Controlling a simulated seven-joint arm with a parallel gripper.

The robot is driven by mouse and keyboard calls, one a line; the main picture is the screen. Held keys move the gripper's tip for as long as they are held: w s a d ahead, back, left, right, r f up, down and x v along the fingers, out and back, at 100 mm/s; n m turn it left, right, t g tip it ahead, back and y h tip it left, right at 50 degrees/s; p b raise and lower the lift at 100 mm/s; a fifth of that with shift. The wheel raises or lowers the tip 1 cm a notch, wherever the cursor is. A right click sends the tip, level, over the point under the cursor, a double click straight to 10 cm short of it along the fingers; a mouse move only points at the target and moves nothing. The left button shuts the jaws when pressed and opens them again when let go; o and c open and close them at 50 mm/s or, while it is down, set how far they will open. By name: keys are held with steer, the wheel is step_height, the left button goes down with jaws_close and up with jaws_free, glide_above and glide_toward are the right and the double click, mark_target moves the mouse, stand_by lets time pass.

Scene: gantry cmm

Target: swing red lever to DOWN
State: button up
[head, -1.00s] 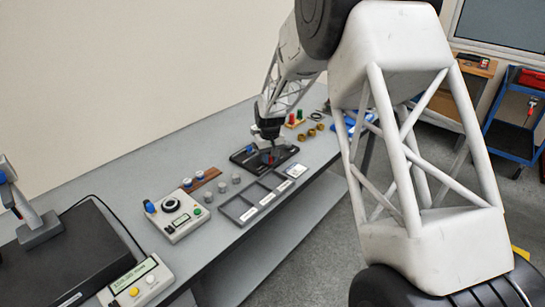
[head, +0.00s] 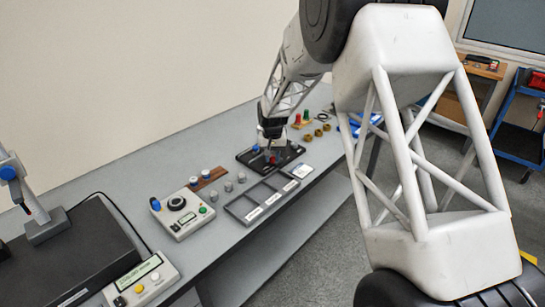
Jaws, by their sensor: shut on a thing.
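The red lever (head: 273,159) shows as a small red spot on a black panel (head: 248,160) near the middle of the bench. My gripper (head: 272,152) points down over the panel and is shut on the red lever. The jaws hide most of the lever, and its exact angle and any DOWN marking are too small to read. A blue knob (head: 256,148) sits on the same panel, just left of my gripper.
A grey tray (head: 236,210) with several compartments lies in front of the panel. A control box (head: 183,213) with a dial and several grey knobs stand to the left. Brass rings (head: 318,133) and red and green pegs (head: 306,115) lie behind right.

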mark_target(272, 156)
steer(key=o, duration=0.9)
steer(key=shift+r, duration=0.15)
steer(key=shift+r, duration=3.8)
steer(key=shift+r, duration=0.1)
